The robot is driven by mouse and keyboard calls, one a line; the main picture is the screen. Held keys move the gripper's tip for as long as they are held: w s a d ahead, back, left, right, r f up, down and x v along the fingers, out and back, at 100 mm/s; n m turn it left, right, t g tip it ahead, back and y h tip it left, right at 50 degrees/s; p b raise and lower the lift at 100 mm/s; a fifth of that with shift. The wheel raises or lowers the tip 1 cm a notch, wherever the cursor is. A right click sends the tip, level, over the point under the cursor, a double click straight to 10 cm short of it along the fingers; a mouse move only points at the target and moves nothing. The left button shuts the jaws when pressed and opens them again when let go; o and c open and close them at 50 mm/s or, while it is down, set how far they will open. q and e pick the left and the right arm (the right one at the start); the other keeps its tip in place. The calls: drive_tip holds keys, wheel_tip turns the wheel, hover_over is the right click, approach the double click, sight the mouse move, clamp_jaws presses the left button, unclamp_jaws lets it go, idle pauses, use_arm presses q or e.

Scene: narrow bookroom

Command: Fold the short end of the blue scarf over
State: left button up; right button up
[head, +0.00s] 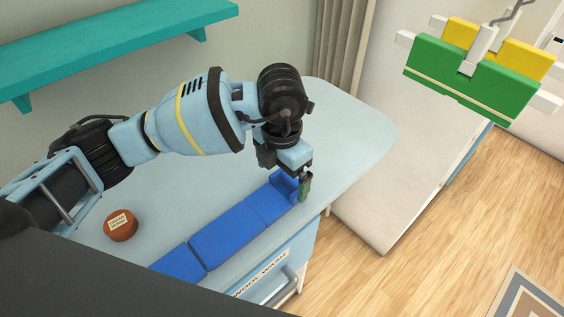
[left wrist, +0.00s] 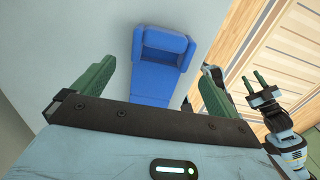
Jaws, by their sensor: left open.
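The blue scarf (head: 228,236) lies as a long strip on the pale blue table, running from the lower left to the table's right front. Its far end (left wrist: 165,49) is raised and bent back over itself, with a dark hollow showing under or inside the bend. My left gripper (head: 303,186) points down at this end. In the left wrist view its two green fingers (left wrist: 157,68) are wide apart, with the scarf seen between and beyond them and nothing clamped. My right gripper (left wrist: 254,82) shows at the right of the left wrist view, its two green fingers apart and empty.
A brown round tin (head: 120,226) with a label stands on the table (head: 345,125) left of the scarf. A teal shelf (head: 110,40) is on the wall above. A green and yellow hanging thing (head: 470,75) is at upper right. The table's right rear is clear.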

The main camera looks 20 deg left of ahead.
sight(282, 188)
use_arm(q)
drive_tip(key=shift+f, duration=2.55)
use_arm(e)
drive_tip(key=shift+w+r, duration=0.15)
drive_tip(key=shift+w, duration=0.3)
use_arm(q)
drive_tip(key=c, duration=1.1)
drive_tip(key=shift+o, duration=0.2)
drive_tip(key=shift+w, duration=0.1)
use_arm(e)
drive_tip(key=shift+s, duration=0.15)
drive_tip(key=shift+s+f, duration=0.1)
drive_tip(key=shift+f, duration=0.1)
